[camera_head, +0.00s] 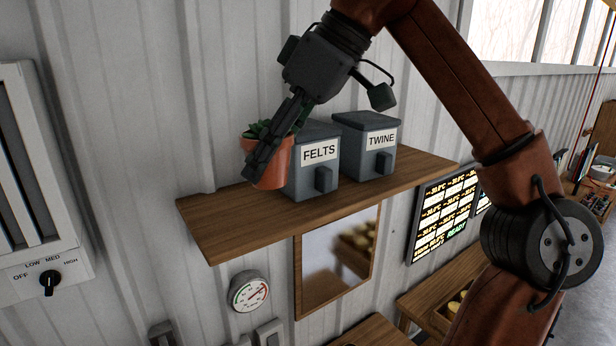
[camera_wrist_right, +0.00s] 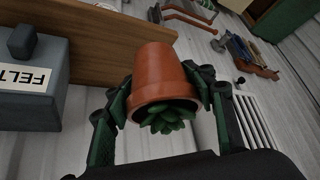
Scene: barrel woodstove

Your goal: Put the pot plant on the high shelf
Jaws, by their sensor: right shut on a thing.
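The pot plant (camera_head: 274,167) is a terracotta pot with a green succulent. In the head view it is upright at the wooden high shelf (camera_head: 220,222), left of the FELTS box. My right gripper (camera_head: 262,158) comes down from above and is shut on the pot. In the wrist view the pot (camera_wrist_right: 158,75) sits between the two fingers, with the succulent (camera_wrist_right: 168,118) facing the camera. I cannot tell for sure whether the pot's base touches the shelf. The left gripper is not in view.
A grey FELTS box (camera_head: 318,178) stands close to the pot's right, with a TWINE box (camera_head: 372,160) beyond it. The shelf's left end is bare. Below hang a mirror (camera_head: 338,262) and a round gauge (camera_head: 249,292). A heater (camera_head: 40,200) is on the left wall.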

